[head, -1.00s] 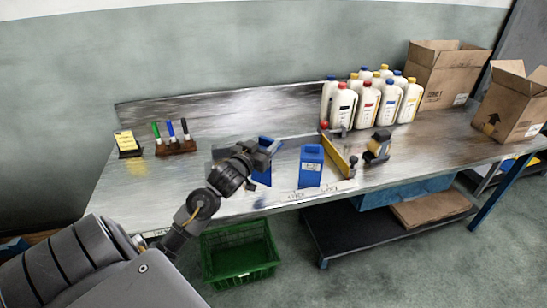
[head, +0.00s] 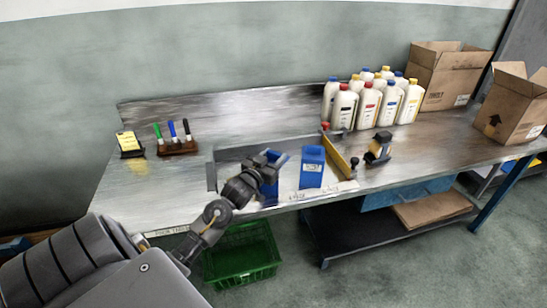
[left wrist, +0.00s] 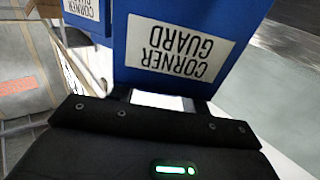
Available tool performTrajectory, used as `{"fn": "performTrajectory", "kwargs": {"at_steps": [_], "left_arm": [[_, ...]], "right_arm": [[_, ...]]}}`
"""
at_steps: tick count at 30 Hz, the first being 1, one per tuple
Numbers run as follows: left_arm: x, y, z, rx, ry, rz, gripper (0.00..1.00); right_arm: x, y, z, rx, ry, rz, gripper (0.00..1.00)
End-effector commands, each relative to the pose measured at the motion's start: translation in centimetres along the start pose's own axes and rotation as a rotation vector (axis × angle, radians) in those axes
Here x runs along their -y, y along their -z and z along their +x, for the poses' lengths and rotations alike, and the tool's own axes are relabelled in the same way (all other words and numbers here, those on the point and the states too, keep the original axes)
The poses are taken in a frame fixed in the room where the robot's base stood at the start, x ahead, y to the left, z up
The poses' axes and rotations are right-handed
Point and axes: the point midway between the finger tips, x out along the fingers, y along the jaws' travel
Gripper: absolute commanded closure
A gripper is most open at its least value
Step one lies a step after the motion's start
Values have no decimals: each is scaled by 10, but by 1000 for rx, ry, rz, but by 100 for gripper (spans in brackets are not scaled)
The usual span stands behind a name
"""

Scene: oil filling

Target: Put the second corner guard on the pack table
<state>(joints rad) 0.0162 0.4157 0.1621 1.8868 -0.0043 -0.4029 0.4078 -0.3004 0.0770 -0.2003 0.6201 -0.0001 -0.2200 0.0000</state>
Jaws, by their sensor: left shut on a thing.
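My left gripper (head: 268,172) is shut on a blue corner guard (head: 277,158) over the front part of the steel pack table (head: 128,196). In the left wrist view the held guard (left wrist: 185,45) fills the top, its white "CORNER GUARD" label upside down. Whether its base touches the table is hidden by the gripper. Another blue corner guard (head: 311,170) stands upright just to the right, with a small gap in the head view. It also shows in the left wrist view (left wrist: 85,15), at the upper left. My right gripper is not in view.
A yellow-edged bar (head: 340,162) and a tape dispenser (head: 378,149) lie right of the guards. White bottles (head: 367,102) and cardboard boxes (head: 447,75) stand behind at right. Markers (head: 176,143) stand at left. A green crate (head: 240,252) is below the table.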

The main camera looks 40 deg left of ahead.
Motion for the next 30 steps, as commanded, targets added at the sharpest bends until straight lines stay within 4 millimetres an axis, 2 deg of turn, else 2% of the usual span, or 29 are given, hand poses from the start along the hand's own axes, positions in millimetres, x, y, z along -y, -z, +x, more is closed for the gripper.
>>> {"fn": "performTrajectory", "kwargs": {"at_steps": [2, 3, 8, 17, 19, 23, 30], "left_arm": [[0, -2, 0, 0, 0, 0, 89], [0, -2, 0, 0, 0, 0, 51], [0, -2, 0, 0, 0, 0, 31], [0, 1, 0, 0, 0, 0, 31], [0, -1, -5, 1, 0, 0, 31], [0, -2, -26, 2, 0, 0, 31], [0, -2, -78, 2, -1, 0, 31]], "right_arm": [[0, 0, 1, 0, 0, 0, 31], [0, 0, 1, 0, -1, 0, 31], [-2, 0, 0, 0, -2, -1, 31], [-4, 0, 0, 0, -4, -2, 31], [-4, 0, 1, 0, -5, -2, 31], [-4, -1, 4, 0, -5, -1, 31], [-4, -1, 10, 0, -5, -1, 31]]}}
